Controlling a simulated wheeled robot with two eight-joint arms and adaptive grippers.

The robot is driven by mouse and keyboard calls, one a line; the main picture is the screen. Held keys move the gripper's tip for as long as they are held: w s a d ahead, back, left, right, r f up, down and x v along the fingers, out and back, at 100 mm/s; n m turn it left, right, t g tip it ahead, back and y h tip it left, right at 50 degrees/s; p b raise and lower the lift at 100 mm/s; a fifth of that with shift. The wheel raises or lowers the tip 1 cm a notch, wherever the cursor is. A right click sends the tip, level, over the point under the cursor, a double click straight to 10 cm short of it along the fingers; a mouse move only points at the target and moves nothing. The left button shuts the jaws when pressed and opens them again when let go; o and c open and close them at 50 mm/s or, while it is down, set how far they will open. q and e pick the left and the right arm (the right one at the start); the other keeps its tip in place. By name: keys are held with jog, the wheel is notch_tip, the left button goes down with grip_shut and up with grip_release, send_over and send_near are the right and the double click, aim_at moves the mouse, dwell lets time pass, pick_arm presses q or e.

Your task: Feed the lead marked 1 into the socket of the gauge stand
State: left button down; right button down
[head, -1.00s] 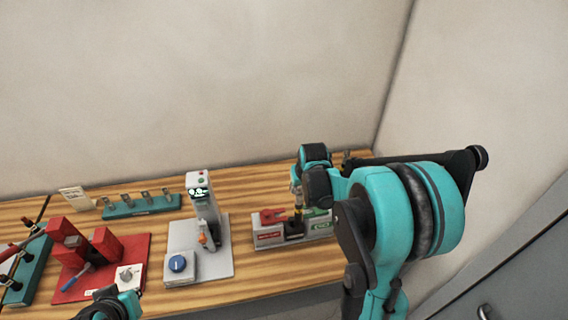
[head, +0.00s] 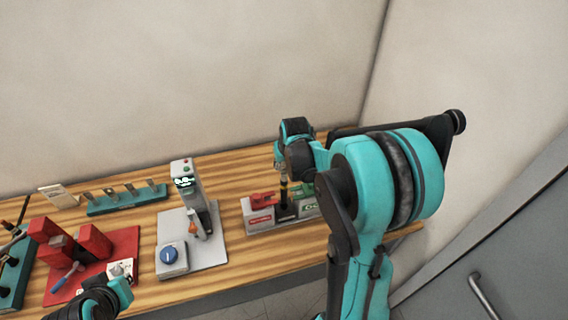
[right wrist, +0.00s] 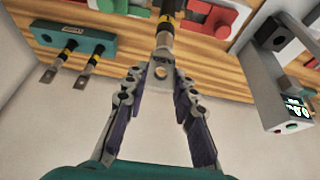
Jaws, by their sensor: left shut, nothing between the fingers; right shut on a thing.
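The lead (head: 284,188), with a dark body and a yellow band, hangs upright from my right gripper (head: 282,163). In the right wrist view, the lead's flat metal lug with a hole (right wrist: 161,72) lies between the fingers of the right gripper (right wrist: 163,95), which is shut on it. The mark on the lug is too small to read. The gauge stand (head: 258,222) is grey, with a red part on the left and a green part on the right. The lead stands over its dark middle; I cannot tell how far its lower end is in the socket. My left gripper (head: 120,290) is shut and empty at the bottom left.
A grey post with a lit display (head: 182,182) stands left of the gauge stand on a grey plate with a blue knob (head: 168,254). Further left are a red fixture (head: 92,243) and a teal rack (head: 127,199). Another teal rack (right wrist: 58,38) holds two more leads near my right gripper.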

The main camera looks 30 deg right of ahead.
aim_at(285, 177)
jog(key=shift+f+b, duration=3.85)
jog(key=shift+f, duration=0.45)
jog(key=c, duration=1.2)
grip_release()
jog(key=shift+o, duration=0.2)
jog(key=shift+r, duration=0.1)
jog(key=v, duration=1.2)
jog(key=shift+d, duration=0.1)
